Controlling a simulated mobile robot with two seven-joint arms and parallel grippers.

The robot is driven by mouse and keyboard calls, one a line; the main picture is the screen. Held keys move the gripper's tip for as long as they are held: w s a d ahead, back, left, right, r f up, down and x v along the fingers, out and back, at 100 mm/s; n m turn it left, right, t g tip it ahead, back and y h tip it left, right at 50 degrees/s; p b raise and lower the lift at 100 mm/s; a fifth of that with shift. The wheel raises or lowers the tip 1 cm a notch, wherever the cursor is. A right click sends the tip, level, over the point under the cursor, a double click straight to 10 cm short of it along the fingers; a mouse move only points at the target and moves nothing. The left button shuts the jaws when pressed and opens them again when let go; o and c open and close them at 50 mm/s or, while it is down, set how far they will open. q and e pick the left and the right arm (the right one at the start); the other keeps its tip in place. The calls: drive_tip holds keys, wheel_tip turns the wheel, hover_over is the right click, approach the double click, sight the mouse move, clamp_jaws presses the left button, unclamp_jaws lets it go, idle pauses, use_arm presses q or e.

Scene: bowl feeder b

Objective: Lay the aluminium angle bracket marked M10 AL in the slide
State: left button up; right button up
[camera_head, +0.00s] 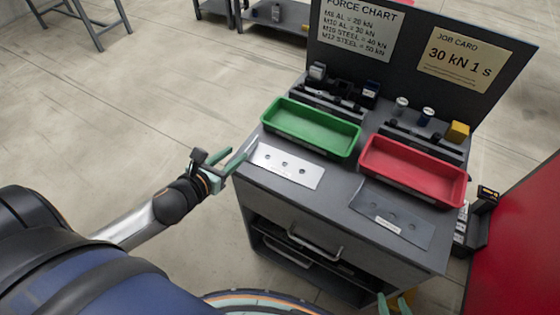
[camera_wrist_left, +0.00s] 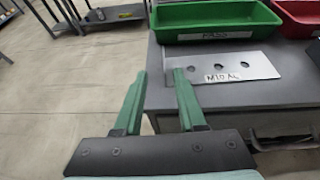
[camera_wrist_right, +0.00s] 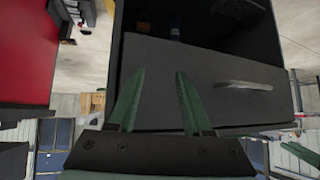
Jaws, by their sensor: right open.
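The aluminium angle bracket (camera_head: 287,167) is a pale silver plate with three holes, lying on the bench top's left front. In the left wrist view the bracket (camera_wrist_left: 240,66) carries a label reading M10 AL. My left gripper (camera_head: 228,168) is open and empty at the bench's left edge, beside the bracket's left end. In the left wrist view its fingers (camera_wrist_left: 160,74) are apart, the right one overlapping the bracket's end in the picture. My right gripper (camera_wrist_right: 160,72) is open and empty, facing the dark cabinet front. I cannot identify the slide in these views.
A green bin (camera_head: 311,128) and a red bin (camera_head: 413,171) stand behind the plates. A darker plate (camera_head: 391,215) lies at right. A back panel holds a force chart (camera_head: 356,27) and job card (camera_head: 459,57). The cabinet's handle (camera_head: 314,243) projects forward.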

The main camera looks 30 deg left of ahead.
use_arm(q)
drive_tip(key=shift+d+x, duration=0.15)
drive_tip(key=shift+x, duration=1.9)
drive_tip(key=shift+d+x, duration=0.2)
drive_tip(key=shift+x, duration=1.85)
clamp_jaws()
